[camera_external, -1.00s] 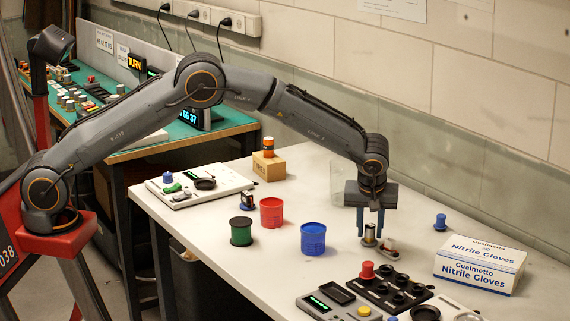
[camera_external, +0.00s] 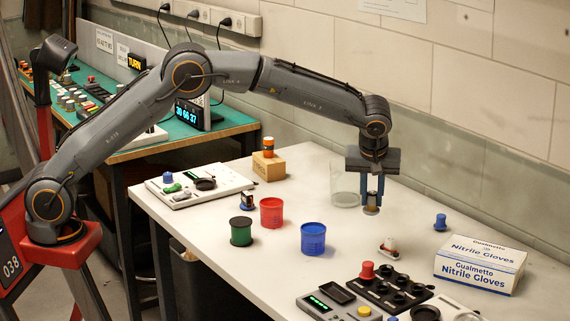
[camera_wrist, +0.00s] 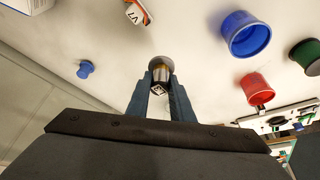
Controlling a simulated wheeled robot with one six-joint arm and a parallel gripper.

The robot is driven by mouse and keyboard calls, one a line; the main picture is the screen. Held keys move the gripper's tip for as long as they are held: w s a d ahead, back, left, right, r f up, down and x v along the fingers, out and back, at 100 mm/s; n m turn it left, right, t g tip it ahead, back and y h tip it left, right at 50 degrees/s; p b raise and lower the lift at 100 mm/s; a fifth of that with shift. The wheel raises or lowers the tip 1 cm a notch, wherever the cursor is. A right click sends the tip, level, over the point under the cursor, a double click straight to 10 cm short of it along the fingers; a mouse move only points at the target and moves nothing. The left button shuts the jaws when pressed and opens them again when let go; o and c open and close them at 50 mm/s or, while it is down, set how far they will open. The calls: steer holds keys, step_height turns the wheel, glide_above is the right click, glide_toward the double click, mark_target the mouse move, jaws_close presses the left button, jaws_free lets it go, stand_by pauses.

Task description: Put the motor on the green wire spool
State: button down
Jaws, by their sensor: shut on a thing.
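My gripper (camera_external: 372,196) points down at the back right of the bench, shut on a small metallic cylinder with a grey round base (camera_external: 371,208), which I take to be the motor. In the wrist view the motor (camera_wrist: 161,72) is between the two fingertips (camera_wrist: 160,84), with a black-and-white mark on its end. How high it is above the bench is hard to tell. The green wire spool (camera_external: 241,231), with black flanges, stands upright at the left front of the bench; it shows at the right edge of the wrist view (camera_wrist: 307,56). Nothing is on it.
A clear glass (camera_external: 344,184) is close left of my gripper. A white-and-orange part (camera_external: 388,248) and a glove box (camera_external: 480,265) are to the right.

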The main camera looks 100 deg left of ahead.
steer(key=s+r+p, duration=0.1)
steer(key=s+r, duration=0.4)
steer(key=s, duration=0.4)
step_height(320, 180, up, 2)
steer(key=r+p, duration=0.1)
steer(key=p, duration=0.2)
glide_above(242, 218)
steer(key=d, duration=0.2)
step_height(242, 218, down, 6)
steer(key=shift+p, duration=0.35)
steer(key=shift+f, duration=2.3)
steer(key=shift+f, duration=0.15)
steer(key=c, duration=1.6)
jaws_free()
steer(key=shift+o, duration=0.2)
